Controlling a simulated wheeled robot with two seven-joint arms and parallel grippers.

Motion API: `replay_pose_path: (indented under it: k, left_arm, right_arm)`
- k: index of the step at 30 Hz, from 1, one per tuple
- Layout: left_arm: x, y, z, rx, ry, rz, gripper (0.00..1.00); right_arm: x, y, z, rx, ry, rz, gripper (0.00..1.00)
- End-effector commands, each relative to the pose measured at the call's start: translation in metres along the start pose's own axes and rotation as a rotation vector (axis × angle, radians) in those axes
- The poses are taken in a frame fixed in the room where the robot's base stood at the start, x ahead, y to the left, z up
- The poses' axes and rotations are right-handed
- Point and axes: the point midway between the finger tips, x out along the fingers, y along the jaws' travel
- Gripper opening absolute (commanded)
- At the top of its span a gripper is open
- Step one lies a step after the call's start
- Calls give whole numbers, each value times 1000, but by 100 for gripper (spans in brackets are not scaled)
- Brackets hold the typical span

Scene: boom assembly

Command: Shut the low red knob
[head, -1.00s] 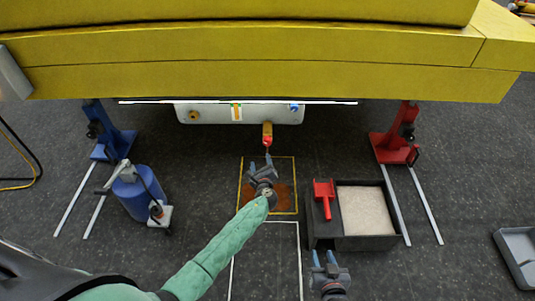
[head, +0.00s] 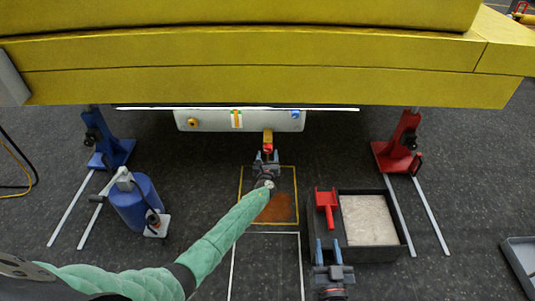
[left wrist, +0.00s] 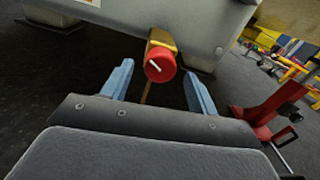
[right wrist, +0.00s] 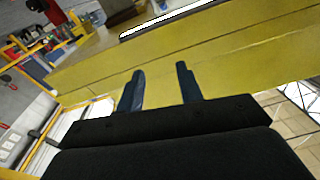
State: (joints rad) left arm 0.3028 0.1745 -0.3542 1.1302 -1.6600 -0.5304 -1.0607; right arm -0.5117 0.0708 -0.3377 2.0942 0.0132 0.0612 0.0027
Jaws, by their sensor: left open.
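The low red knob (head: 268,149) sits on a yellow fitting below the grey-white panel (head: 215,122) under the yellow boom. In the left wrist view the red knob (left wrist: 160,65) is round with a white line on its face, and a thin brown stream or rod hangs below it. My left gripper (head: 266,157) is open just in front of the knob, its two blue fingers (left wrist: 160,88) on either side, apart from it. My right gripper (head: 328,250) is open and empty near the dark box; its fingers (right wrist: 160,85) also show in the right wrist view.
A brown stain (head: 277,208) lies inside a yellow floor outline. A dark box (head: 375,254) of pale granules has a red scoop (head: 326,204) at its left. A blue drum (head: 135,203) stands left. Blue (head: 107,145) and red (head: 398,150) stands flank the boom.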

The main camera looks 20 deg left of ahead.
Motion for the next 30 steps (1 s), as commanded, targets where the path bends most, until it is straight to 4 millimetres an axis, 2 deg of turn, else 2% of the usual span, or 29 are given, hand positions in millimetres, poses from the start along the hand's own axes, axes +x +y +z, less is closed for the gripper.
replay_pose_path:
  k: [3, 9, 15, 22, 23, 27, 30]
  left_arm:
    - [9, 0, -1, 0, 0, 0, 59]
    - [19, 0, -1, 0, 1, 0, 59]
    - [23, 0, 0, -1, 1, 0, 59]
    - [24, 0, 0, -1, 1, 0, 59]
    - [23, 0, 0, -1, 1, 0, 57]
    - [23, 0, 0, -1, 1, 0, 30]
    - [23, 0, 0, -1, 1, 0, 15]
  right_arm:
    - [4, -1, -19, -7, 60, -3, 36]
    - [7, -2, -42, -14, 133, -7, 36]
    - [8, -3, -51, -17, 160, -9, 36]
    - [8, -3, -52, -17, 163, -9, 36]
    - [8, -3, -52, -17, 163, -9, 36]
    - [8, -3, -51, -17, 162, -9, 36]
    - [8, -3, -51, -17, 161, -9, 36]
